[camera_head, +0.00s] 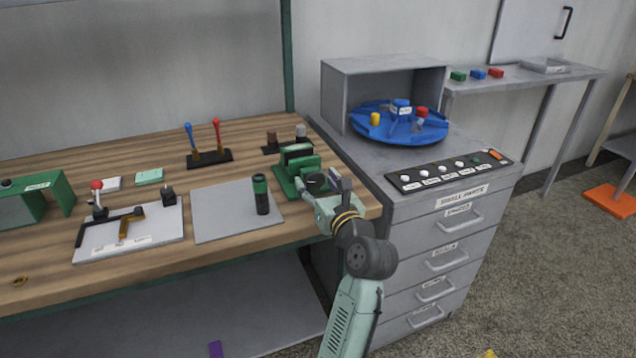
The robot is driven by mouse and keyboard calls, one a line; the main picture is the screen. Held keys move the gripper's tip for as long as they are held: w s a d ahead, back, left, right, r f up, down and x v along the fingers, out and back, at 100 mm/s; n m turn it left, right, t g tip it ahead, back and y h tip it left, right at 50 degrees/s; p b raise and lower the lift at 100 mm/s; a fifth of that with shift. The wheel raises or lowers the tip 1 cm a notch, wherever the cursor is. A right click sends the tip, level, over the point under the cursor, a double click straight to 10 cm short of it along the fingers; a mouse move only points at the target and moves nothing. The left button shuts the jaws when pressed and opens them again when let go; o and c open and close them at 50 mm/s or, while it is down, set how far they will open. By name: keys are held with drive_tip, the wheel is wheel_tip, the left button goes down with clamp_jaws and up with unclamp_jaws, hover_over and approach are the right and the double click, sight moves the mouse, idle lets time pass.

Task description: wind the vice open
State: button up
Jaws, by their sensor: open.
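The green vice (300,160) stands at the right end of the wooden workbench. Its upright jaw blocks show, with a dark gap between them. My gripper (327,184) is open at the near side of the vice, just above the bench's right front corner. A dark round part sits beside the gripper's fingers; I cannot tell whether it belongs to the vice or to my gripper. The vice's handle is not clearly visible, and I cannot tell whether my fingers touch it.
A dark green-topped cylinder (261,194) stands on a grey mat (215,212) left of the vice. A drawer cabinet (440,215) with a button panel (448,171) and blue turntable (372,128) adjoins the bench at right.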

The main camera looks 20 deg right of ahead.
drive_tip(key=shift+c, duration=0.4)
drive_tip(key=c, duration=1.1)
drive_tip(key=shift+o, duration=0.2)
drive_tip(key=shift+n, duration=0.3)
